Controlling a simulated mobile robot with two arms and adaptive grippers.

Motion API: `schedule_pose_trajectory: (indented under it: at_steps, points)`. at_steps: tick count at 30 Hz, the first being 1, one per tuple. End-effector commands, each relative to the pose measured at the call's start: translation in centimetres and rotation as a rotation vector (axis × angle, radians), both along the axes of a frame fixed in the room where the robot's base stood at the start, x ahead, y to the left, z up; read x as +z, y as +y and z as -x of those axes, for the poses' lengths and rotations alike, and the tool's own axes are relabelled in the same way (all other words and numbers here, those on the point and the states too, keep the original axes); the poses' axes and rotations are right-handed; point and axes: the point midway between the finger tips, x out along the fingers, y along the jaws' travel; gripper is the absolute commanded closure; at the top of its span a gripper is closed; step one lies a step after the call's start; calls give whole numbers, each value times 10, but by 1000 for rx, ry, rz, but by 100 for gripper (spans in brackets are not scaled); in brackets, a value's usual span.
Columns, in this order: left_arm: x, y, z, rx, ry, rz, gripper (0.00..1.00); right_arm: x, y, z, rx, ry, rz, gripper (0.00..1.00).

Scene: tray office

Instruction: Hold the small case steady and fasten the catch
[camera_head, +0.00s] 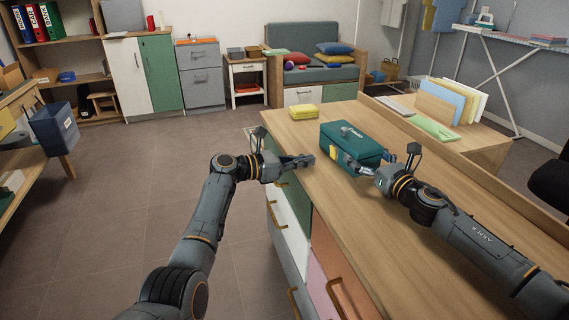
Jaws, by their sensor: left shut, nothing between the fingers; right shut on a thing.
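My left gripper (308,161) is shut and empty over the worktop's left edge, a short gap left of the case.
A yellow box (304,111) lies on the worktop (420,235) behind the case. Upright folders (455,100) and a green tray (431,127) stand beyond the ledge at the right. The worktop's near part is clear apart from my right arm.

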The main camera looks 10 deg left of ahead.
Motion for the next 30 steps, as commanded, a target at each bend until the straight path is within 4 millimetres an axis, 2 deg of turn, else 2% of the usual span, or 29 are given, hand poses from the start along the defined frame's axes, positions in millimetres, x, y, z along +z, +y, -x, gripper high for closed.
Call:
schedule_pose_trajectory:
  at_steps: [3,10,15,26,27,29,30]
  points:
    - [2,20,11,3,-1,-1,100,0,-1,0,-2,0,0,61]
    - [6,45,28,1,0,0,100,0,-1,0,-3,0,0,61]
    - [7,51,33,0,1,-1,100,0,-1,0,-3,0,0,61]
    - [7,52,33,0,0,0,100,0,-2,-1,-4,0,0,61]
    - [7,52,33,0,0,0,100,0,-2,-1,-4,0,0,11]
    - [7,52,33,0,0,0,100,0,-2,-1,-4,0,0,0]
    - [7,51,33,0,0,0,100,0,-2,-1,-3,0,0,0]
